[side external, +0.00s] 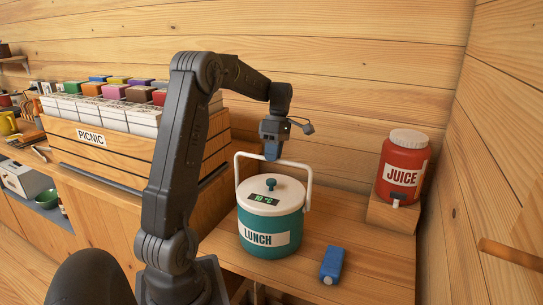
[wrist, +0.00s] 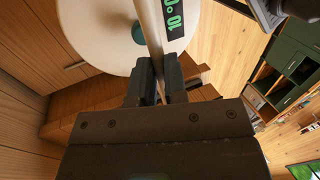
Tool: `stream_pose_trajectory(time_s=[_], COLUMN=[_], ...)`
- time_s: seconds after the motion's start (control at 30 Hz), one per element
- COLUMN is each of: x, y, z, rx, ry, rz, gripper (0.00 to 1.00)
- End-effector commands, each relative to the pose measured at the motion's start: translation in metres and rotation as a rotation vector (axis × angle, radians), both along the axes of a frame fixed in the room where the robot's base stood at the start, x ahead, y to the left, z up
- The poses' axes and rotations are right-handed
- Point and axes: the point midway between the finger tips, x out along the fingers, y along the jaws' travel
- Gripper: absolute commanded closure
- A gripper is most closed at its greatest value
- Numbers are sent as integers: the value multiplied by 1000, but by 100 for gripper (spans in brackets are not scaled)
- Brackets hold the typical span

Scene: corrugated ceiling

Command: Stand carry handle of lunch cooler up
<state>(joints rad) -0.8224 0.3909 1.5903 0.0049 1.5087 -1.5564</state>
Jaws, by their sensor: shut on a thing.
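The lunch cooler (side external: 270,233) is a teal drum with a white lid and a "LUNCH" label, on the wooden counter. Its white carry handle (side external: 238,178) stands up over the lid, with its top bar level with my gripper. My gripper (side external: 272,155) points down and is shut on the handle's top bar. In the wrist view, the handle (wrist: 150,35) runs between the fingers of my gripper (wrist: 160,75), above the white lid (wrist: 95,25). The lid carries a teal knob (side external: 271,183) and a display (side external: 264,199). The fingers hide part of the bar.
A red juice jug (side external: 402,170) stands on a wooden block at the right. A blue item (side external: 332,263) lies on the counter in front of the cooler. A wooden picnic crate (side external: 115,150) with several colored cartons stands at the left. Wooden walls close in behind and right.

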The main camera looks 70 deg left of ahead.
Motion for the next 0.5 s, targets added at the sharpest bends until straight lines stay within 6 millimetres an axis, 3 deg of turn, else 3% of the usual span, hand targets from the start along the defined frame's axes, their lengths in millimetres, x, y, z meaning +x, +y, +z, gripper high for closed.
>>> stream_pose_trajectory(time_s=[0.3,0.33,0.5], x=[0,0,0], y=[1,1,1], z=[-6,-6,-5], rx=[0,0,1], ry=[2,2,1], rz=[-2,-2,-2], gripper=[100,84,68])
